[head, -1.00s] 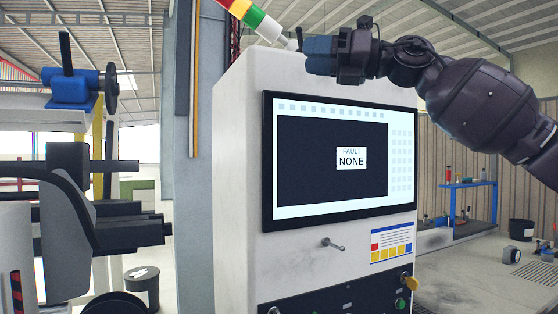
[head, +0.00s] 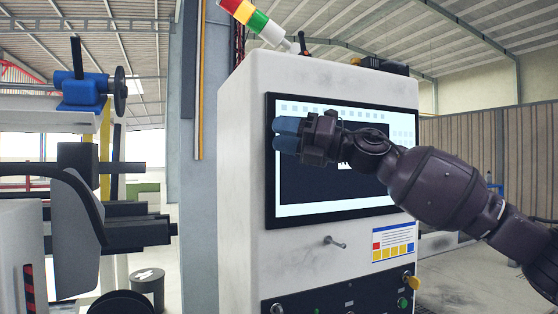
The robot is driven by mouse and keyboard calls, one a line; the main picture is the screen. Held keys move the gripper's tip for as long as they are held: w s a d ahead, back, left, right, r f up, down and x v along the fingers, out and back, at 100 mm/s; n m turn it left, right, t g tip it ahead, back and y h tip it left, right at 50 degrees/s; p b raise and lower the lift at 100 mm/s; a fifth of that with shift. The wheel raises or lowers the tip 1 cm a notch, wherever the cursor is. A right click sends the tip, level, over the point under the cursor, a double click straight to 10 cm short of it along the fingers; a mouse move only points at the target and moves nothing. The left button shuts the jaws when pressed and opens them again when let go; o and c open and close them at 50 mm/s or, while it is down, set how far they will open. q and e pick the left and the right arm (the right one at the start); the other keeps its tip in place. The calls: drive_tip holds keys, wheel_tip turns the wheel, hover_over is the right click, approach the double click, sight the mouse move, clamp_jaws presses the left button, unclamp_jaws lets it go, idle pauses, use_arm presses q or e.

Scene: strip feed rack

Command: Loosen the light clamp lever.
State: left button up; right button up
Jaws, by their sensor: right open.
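The signal light (head: 253,20), with red, yellow and green segments and a white end, leans over the top of the white cabinet (head: 330,85). A small dark upright lever (head: 302,43) stands beside its lower end, on the cabinet's top; it looks like the light clamp lever. My right gripper (head: 284,135), with blue fingertips, is in front of the cabinet's screen, below and apart from this lever. It is open and holds nothing visible. It hides part of the screen. My left gripper is not in view.
The screen (head: 290,195) fills much of the cabinet's front. A small metal handle (head: 336,242) sticks out below it, and a yellow knob (head: 411,283) sits lower right. A machine with a blue block (head: 84,92) stands at the left. A grey column (head: 198,200) stands between them.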

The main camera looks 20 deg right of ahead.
drive_tip(key=shift+m, duration=0.8)
drive_tip(key=shift+w+a+f, duration=0.1)
drive_tip(key=shift+a+f, duration=0.05)
drive_tip(key=shift+f, duration=0.6)
drive_tip(key=shift+w+a+f, duration=0.15)
drive_tip(key=shift+f, duration=0.6)
drive_tip(key=shift+w+a+f, duration=0.1)
drive_tip(key=shift+a+f, duration=0.05)
drive_tip(key=shift+f, duration=0.6)
drive_tip(key=shift+t, duration=0.3)
